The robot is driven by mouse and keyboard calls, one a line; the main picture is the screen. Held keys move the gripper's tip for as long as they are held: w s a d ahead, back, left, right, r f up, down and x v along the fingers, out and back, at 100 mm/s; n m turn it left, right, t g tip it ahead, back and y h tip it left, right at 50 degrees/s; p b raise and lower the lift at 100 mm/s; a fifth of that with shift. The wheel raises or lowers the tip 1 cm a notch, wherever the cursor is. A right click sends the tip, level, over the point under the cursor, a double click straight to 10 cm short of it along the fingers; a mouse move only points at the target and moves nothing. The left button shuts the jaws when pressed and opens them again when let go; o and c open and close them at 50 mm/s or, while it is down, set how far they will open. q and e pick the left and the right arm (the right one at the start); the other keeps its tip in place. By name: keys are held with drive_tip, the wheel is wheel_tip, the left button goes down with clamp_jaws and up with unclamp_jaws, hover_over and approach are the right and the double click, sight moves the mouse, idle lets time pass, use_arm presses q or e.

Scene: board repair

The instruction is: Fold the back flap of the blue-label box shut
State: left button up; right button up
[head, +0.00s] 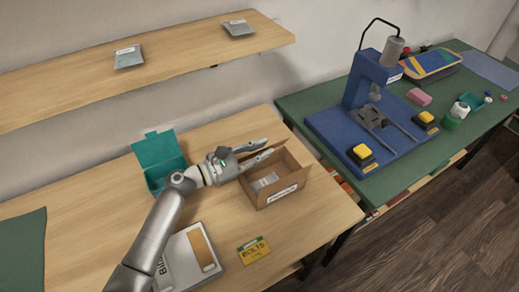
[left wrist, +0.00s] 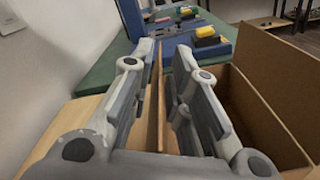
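An open brown cardboard box (head: 287,199) stands on the wooden table in the head view. A small pale label is on its front wall; I cannot make out a blue colour. A grey packet (head: 264,181) lies inside. My left gripper (head: 269,149) is at the box's back edge with its fingers apart. In the left wrist view, a thin upright cardboard panel (left wrist: 153,105) stands between the fingers of my left gripper (left wrist: 163,55), with gaps beside it. It seems to be the back flap. The box's inner walls (left wrist: 265,115) show at the right. My right gripper is not in view.
A teal open box (head: 158,152) stands behind my left arm. A flat case (head: 203,250) and a yellow bolts card (head: 254,250) lie in front. A shelf (head: 180,55) hangs above. A blue press (head: 368,80) stands on the green bench at right.

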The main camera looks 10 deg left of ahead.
use_arm(q)
clamp_jaws()
drive_tip(key=m+b, duration=0.1)
drive_tip(key=b, duration=0.1)
drive_tip(key=s+f+m+b, duration=0.1)
drive_tip(key=m+b, duration=0.1)
drive_tip(key=shift+s+d+f+m, duration=0.2)
drive_tip(key=shift+d+m, duration=0.1)
drive_tip(key=shift+d, duration=0.1)
drive_tip(key=shift+r+m, duration=0.1)
drive_tip(key=shift+m, duration=0.2)
drive_tip(key=shift+o, duration=1.6)
unclamp_jaws()
